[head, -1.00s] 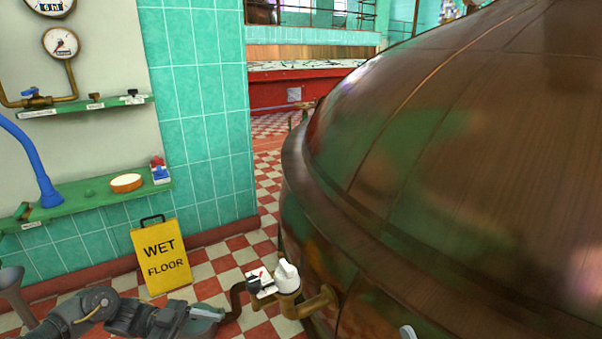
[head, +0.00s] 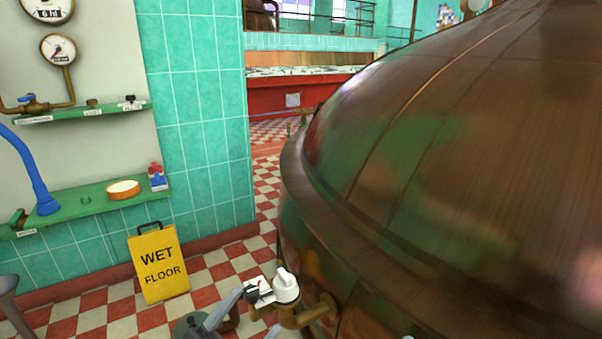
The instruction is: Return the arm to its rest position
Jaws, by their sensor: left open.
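My left gripper (head: 254,309) is at the bottom of the head view, with its grey fingers pointing up and to the right. It is open, and I see nothing held in it. One finger overlaps the tap with the white knob (head: 285,287) in the picture; I cannot tell if they touch. The tap's brass pipe (head: 318,309) joins the side of the big copper kettle (head: 430,190). Most of my left arm is below the frame.
A yellow wet floor sign (head: 158,265) stands by the tiled wall (head: 203,120). Green shelves (head: 75,204) on the left hold a blue curved pipe (head: 33,178) and a round orange-rimmed item (head: 123,189).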

